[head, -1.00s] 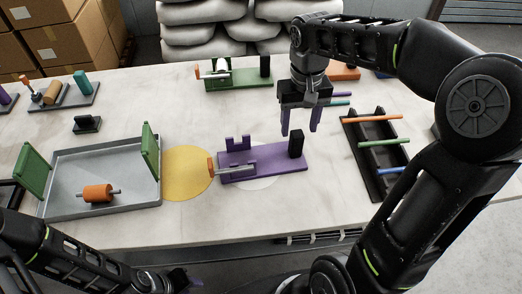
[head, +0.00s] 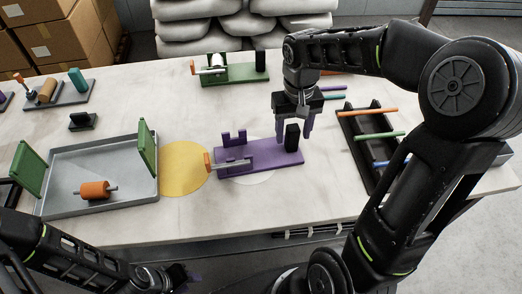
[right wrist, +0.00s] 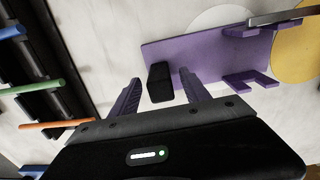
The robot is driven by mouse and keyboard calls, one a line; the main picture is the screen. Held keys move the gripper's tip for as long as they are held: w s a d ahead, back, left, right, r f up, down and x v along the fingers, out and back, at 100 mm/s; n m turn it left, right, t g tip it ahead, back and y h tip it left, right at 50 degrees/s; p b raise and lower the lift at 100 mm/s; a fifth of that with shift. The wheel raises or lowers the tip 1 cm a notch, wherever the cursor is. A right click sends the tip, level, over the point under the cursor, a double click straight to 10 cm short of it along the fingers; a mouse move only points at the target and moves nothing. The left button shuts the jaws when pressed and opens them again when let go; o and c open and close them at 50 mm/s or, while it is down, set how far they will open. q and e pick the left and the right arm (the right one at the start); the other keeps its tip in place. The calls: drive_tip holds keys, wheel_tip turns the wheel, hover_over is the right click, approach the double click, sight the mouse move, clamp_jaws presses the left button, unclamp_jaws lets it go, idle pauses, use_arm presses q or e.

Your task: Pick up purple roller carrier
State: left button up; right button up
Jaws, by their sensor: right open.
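The purple roller carrier (head: 268,162) lies flat on the table, right of the yellow disc. It has upright purple brackets, a grey bar with an orange end at its left, and a black block (head: 292,137) at its right end. My right gripper (head: 293,134) is open and points down at that black block. In the right wrist view the black block (right wrist: 160,83) appears between the two purple fingers of the gripper (right wrist: 160,88); contact cannot be told. My left gripper (head: 184,278) is low at the front edge, its fingers barely visible.
A grey tray (head: 100,208) with an orange roller (head: 94,189) stands at left. A black rack (head: 352,143) with coloured rods is at right. A green carrier (head: 235,76) stands at the back. A yellow disc (head: 184,180) lies left of the carrier.

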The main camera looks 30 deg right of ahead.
drive_tip(key=shift+f, duration=1.6)
clamp_jaws()
